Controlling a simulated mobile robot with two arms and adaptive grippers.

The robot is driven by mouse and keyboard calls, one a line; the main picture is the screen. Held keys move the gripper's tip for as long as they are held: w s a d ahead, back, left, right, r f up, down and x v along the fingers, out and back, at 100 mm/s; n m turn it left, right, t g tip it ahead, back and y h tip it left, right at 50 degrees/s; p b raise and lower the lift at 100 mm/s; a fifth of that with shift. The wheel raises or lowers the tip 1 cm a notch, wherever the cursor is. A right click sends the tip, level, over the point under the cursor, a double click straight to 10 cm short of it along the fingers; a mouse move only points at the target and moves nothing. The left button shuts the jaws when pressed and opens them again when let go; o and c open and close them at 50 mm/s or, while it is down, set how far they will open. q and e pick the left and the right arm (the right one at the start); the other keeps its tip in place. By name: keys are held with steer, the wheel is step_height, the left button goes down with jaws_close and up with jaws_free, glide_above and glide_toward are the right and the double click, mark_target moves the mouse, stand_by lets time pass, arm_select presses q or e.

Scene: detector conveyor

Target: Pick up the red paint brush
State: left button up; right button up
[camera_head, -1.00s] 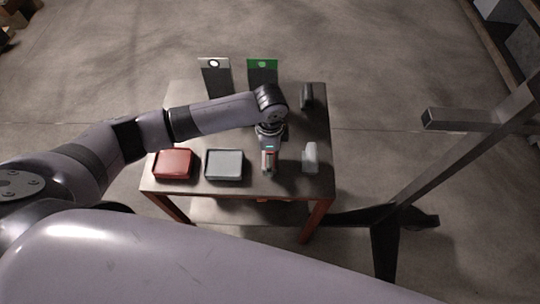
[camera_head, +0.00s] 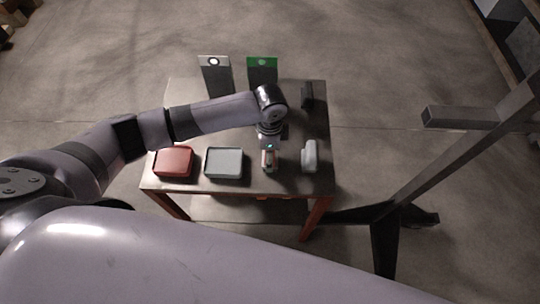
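My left arm reaches in from the left over the table (camera_head: 240,186). Its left gripper (camera_head: 268,167) points down at the table's front half, between the grey tray and a pale object. A small reddish patch shows at the fingers. It is too small to tell whether this is the red paint brush, or whether the fingers are open or shut on it. No other red brush can be made out. My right gripper is not in view.
A red tray (camera_head: 174,163) and a grey tray (camera_head: 224,163) stand left of the gripper, and a pale object (camera_head: 310,156) right of it. A dark object (camera_head: 307,95) lies at the back right. Two upright panels, one white-topped (camera_head: 214,75) and one green-topped (camera_head: 262,74), stand behind.

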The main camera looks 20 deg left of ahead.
arm_select(q)
steer(key=shift+c, duration=0.7)
steer(key=shift+r, duration=0.4)
step_height(320, 180, up, 19)
steer(key=b, duration=0.3)
